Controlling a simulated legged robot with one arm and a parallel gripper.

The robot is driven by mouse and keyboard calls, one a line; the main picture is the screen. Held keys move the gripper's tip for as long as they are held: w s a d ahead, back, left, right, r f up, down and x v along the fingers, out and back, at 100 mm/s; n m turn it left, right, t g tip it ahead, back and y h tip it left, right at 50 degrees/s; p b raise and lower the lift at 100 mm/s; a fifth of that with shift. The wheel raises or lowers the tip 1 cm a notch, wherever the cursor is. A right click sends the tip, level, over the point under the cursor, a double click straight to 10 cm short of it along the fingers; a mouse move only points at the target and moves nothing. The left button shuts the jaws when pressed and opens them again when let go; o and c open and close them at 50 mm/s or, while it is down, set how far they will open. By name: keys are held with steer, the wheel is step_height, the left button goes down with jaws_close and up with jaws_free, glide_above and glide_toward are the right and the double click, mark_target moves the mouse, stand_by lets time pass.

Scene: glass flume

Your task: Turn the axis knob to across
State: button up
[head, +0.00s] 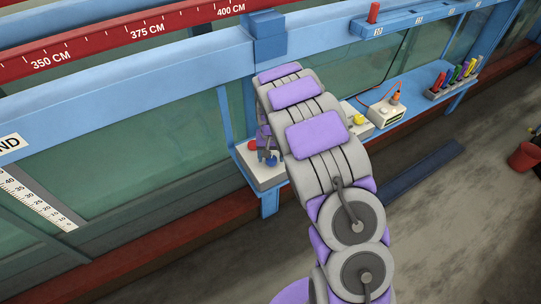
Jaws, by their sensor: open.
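A pale control box (263,176) sits at the left end of the blue shelf, against the flume wall. On it are a red knob or button (252,145) and a blue knob (271,161). No label is readable, so I cannot tell which one is the axis knob or how it is turned. My gripper (267,155) is over this box, close to the red and blue parts, and is open. My arm hides the box's right side and part of the gripper. I cannot tell whether the fingers touch a knob.
A second box with a yellow knob (359,120) and a pale meter (388,112) with an orange plug (396,98) stand further right on the shelf. A rack of coloured items (452,81) is at its right end. A red bucket (525,157) stands on the open floor.

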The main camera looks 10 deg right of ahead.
mark_target(271, 158)
step_height(271, 158, up, 17)
steer(key=p, duration=0.1)
stand_by(0.3)
stand_by(0.4)
